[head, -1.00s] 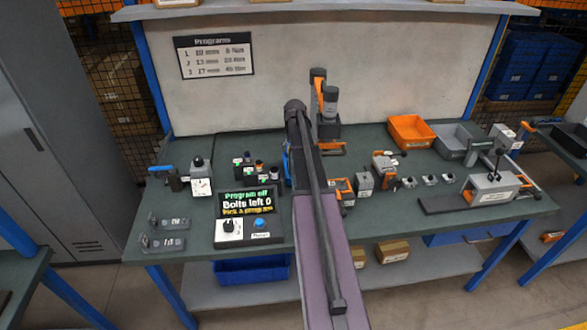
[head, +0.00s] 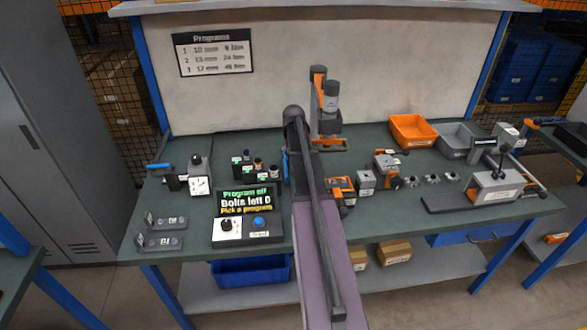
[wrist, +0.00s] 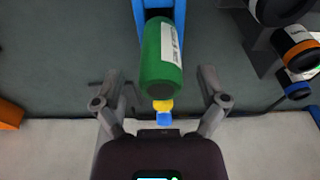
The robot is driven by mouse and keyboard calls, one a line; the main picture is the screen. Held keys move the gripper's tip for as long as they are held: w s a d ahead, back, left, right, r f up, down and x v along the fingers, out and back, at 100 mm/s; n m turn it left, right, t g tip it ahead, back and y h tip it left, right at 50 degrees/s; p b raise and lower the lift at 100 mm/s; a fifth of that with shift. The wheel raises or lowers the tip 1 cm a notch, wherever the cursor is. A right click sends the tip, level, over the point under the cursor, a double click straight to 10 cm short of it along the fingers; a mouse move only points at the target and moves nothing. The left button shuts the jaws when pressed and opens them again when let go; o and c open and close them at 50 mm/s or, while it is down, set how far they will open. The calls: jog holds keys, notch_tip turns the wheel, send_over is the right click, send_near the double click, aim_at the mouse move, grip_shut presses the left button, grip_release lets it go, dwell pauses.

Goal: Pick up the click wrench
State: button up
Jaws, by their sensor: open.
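A green cylindrical handle (wrist: 162,58) with a white label shows in the wrist view, seated at a blue holder (wrist: 150,8). I take it for the click wrench, but its label is not readable. A yellow and a blue band show at its near end. My gripper (wrist: 159,84) is open, with one finger on each side of the handle and gaps between. In the head view my own arm hides the gripper and most of this spot; only a sliver of blue (head: 285,163) shows beside it.
Dark cylinders with orange and blue bands (wrist: 300,50) stand close on the right in the wrist view. On the bench (head: 390,212), a control panel (head: 247,228) is left of my arm. An orange bin (head: 412,131) and a clamp block (head: 495,187) are to the right.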

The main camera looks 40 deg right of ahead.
jog(key=shift+d+f+b, duration=0.1)
jog(key=shift+f+b, duration=0.35)
jog(key=shift+f, duration=0.25)
jog(key=c, duration=1.2)
